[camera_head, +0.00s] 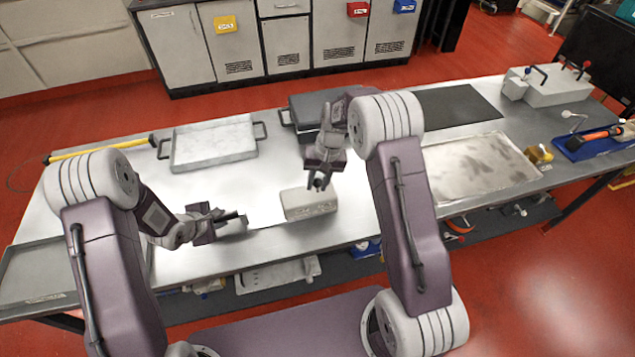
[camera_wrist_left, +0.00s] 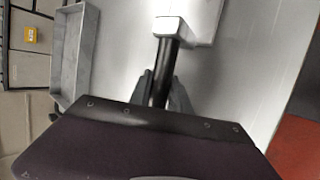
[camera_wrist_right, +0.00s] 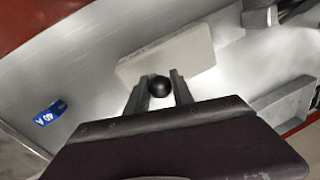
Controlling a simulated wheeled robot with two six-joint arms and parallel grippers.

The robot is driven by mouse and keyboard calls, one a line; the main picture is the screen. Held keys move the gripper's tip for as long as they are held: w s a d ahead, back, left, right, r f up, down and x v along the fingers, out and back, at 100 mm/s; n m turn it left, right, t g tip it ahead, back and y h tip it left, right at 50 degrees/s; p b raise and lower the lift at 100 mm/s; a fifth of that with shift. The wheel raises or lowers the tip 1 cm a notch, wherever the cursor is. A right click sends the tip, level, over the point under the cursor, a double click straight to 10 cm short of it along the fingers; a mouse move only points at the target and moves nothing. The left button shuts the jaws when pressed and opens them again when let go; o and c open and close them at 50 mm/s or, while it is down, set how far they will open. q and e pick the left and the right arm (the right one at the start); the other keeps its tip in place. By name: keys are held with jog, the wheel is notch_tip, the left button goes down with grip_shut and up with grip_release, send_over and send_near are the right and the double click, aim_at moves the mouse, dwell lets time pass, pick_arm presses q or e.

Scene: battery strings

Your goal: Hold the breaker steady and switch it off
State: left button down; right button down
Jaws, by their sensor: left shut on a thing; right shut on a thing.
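The breaker (camera_head: 309,207) is a pale box on the metal table, near the front edge between my two arms. My left gripper (camera_head: 238,219) is at its left. In the left wrist view its fingers (camera_wrist_left: 162,92) are shut on a black bar (camera_wrist_left: 167,65) that runs to a pale block beside the box (camera_wrist_left: 200,15). My right gripper (camera_head: 318,183) is above the breaker, pointing down. In the right wrist view its fingers (camera_wrist_right: 158,92) are shut around a round black knob (camera_wrist_right: 159,85), in front of the breaker (camera_wrist_right: 170,57). The lever below the knob is hidden.
A pale handled tray (camera_head: 213,162) lies behind my left gripper. A dark case (camera_head: 305,106) stands behind my right arm. A stained flat plate (camera_head: 480,166) lies to the right. A blue label (camera_wrist_right: 50,113) shows in the right wrist view. The table front edge is close.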

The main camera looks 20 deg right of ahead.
pick_arm(q)
jog(key=shift+s+a+f, duration=0.1)
jog(key=shift+s+f, duration=0.1)
jog(key=shift+f, duration=0.05)
pick_arm(e)
jog(key=a, duration=0.5)
jog(key=shift+a, duration=0.1)
jog(key=c, duration=1.1)
grip_release()
jog(key=shift+r, duration=0.1)
